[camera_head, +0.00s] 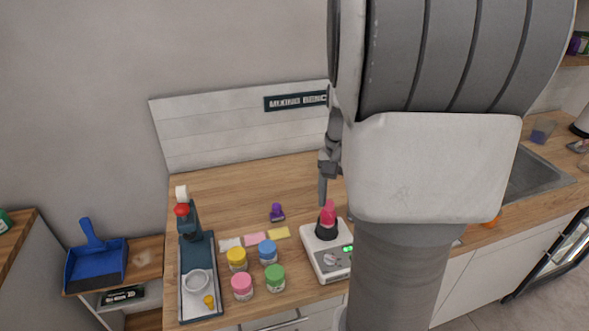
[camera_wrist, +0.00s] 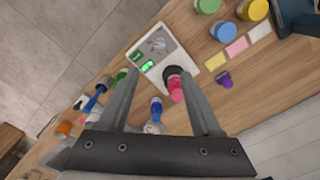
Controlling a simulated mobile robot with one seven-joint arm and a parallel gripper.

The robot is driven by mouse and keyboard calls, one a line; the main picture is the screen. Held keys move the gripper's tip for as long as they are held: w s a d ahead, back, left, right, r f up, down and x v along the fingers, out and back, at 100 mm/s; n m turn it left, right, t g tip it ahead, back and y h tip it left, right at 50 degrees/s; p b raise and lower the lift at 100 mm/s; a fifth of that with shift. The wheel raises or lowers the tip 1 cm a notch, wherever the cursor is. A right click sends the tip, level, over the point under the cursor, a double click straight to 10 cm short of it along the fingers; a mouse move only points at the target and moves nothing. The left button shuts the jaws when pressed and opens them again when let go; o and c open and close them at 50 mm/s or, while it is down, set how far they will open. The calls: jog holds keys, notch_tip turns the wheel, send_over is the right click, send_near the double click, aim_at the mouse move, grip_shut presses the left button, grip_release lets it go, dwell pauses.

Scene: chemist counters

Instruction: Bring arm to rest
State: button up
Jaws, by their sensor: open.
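My gripper (camera_wrist: 162,92) is open in the wrist view, with its two fingers apart and nothing held between them. In the head view part of my gripper (camera_head: 323,185) shows above the counter beside my large arm links, which hide much of the scene. Below it in the head view stands a white device (camera_head: 331,268) with a black holder and a pink item (camera_head: 328,214) on top. In the wrist view the pink item (camera_wrist: 175,88) appears between the fingers, lower down and apart from them.
Several lidded jars, including a yellow one (camera_head: 237,258) and a green one (camera_head: 275,277), stand left of the device. A dark tray stand (camera_head: 184,290) is at the counter's left end. A sink (camera_head: 535,172) lies right. A blue dustpan (camera_head: 95,262) is far left.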

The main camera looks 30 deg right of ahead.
jog(key=s+a+r+n+t, duration=0.2)
jog(key=a+r+n, duration=0.1)
jog(key=a, duration=0.3)
jog(key=s+a+r+n+t, duration=0.1)
jog(key=s+a+r+n, duration=0.2)
jog(key=a+n, duration=0.2)
jog(key=s+a+r+n+t, duration=0.2)
jog(key=s+a+r+n, duration=0.1)
jog(key=a, duration=0.6)
jog(key=shift+s+n+t, duration=0.2)
jog(key=shift+n+t, duration=0.1)
jog(key=shift+n, duration=0.2)
